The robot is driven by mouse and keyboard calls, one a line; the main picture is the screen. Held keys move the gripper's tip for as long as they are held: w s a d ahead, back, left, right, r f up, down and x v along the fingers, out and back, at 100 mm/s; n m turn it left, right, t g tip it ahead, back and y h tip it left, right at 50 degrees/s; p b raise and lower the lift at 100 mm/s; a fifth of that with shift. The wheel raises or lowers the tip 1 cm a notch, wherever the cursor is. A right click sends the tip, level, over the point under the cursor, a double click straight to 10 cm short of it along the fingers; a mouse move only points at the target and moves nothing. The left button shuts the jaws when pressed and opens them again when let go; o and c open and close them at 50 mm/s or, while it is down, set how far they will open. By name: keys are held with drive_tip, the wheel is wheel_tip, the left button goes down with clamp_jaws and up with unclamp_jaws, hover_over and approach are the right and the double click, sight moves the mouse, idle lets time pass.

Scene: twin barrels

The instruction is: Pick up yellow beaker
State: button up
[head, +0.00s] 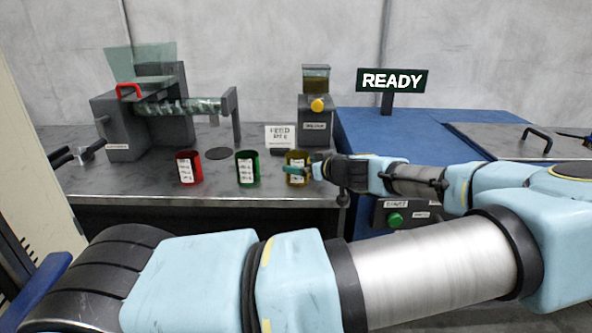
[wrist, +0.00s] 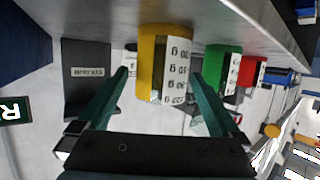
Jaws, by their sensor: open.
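The yellow beaker (head: 297,161) stands on the grey bench near its front edge, rightmost of three beakers in the head view. It has a white label with dark markings. In the wrist view the yellow beaker (wrist: 151,62) lies between the two green fingers. My gripper (head: 305,172) is at the beaker in the head view and partly covers it. In the wrist view my gripper (wrist: 166,85) is open, with a finger on each side of the beaker and gaps showing.
A green beaker (head: 248,169) and a red beaker (head: 189,167) stand to the left on the bench (head: 120,184). A dispenser (head: 316,105) with a yellow knob stands behind. A blue cabinet (head: 425,135) with a READY sign (head: 392,81) is at the right.

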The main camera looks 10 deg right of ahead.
drive_tip(key=p+x, duration=0.2)
drive_tip(key=x, duration=0.3)
drive_tip(key=shift+w+a+f, duration=0.1)
drive_tip(key=shift+w+a, duration=0.1)
drive_tip(key=shift+a, duration=0.1)
drive_tip(key=shift+w+f, duration=0.15)
drive_tip(key=shift+f, duration=0.05)
drive_tip(key=shift+c, duration=0.2)
drive_tip(key=c, duration=1.2)
